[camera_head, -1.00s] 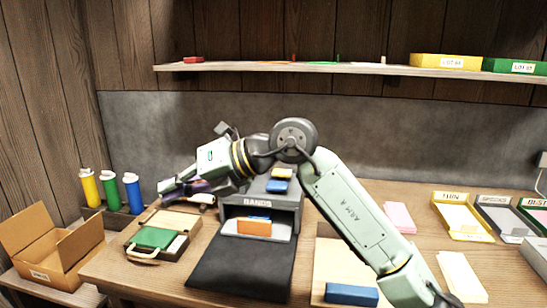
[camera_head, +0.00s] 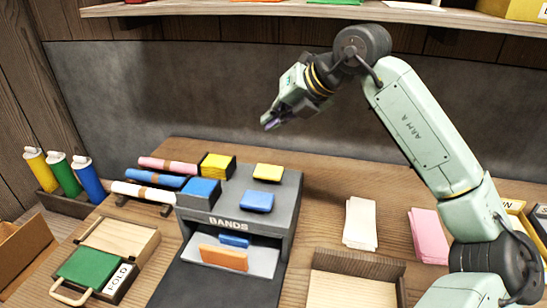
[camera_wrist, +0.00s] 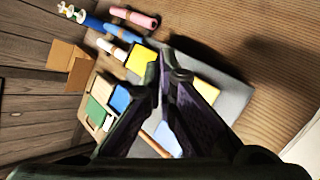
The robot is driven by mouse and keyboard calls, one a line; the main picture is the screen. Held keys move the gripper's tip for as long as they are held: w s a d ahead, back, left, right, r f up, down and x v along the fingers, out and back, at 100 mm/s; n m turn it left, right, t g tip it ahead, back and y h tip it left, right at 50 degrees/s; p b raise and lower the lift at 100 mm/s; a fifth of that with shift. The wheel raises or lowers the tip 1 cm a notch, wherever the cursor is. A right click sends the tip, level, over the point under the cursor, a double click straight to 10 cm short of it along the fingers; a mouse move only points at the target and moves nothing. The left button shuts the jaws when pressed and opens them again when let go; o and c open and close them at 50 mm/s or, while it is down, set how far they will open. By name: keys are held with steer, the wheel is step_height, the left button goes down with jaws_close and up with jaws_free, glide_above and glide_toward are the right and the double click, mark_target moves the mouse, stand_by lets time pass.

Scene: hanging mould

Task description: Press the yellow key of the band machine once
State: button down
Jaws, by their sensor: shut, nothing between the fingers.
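The band machine (camera_head: 285,212) is a dark grey box marked BANDS. A flat yellow key (camera_head: 268,171) sits on its top, behind a flat blue key (camera_head: 257,201). A yellow block (camera_head: 216,166) and a blue block (camera_head: 199,192) stand on its left side. My gripper (camera_head: 268,124) is shut and empty, in the air above and behind the machine, apart from the yellow key. In the wrist view my gripper (camera_wrist: 163,78) has its fingertips together. The yellow key (camera_wrist: 206,90) shows there, partly hidden by the right finger.
An orange piece (camera_head: 222,258) and a small blue piece (camera_head: 234,240) are at the machine's front opening. Coloured rolls (camera_head: 157,181) lie to the left, near a green-topped case (camera_head: 90,267). White sheets (camera_head: 360,222) lie to the right. A shelf (camera_head: 290,12) runs above.

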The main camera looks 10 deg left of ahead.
steer(key=b, duration=0.5)
glide_above(265, 166)
steer(key=d, duration=0.2)
steer(key=f, duration=0.8)
steer(key=shift+s+a, duration=0.1)
steer(key=shift+s, duration=0.2)
steer(key=shift+f+b, duration=0.35)
steer(key=shift+b, duration=0.05)
stand_by(0.3)
steer(key=shift+f+b, duration=0.4)
steer(key=shift+b, duration=0.1)
steer(key=shift+f+b, duration=0.8)
steer(key=shift+f, duration=0.1)
stand_by(0.7)
steer(key=shift+r, duration=0.1)
steer(key=shift+r+p, duration=0.8)
steer(key=shift+r, duration=0.45)
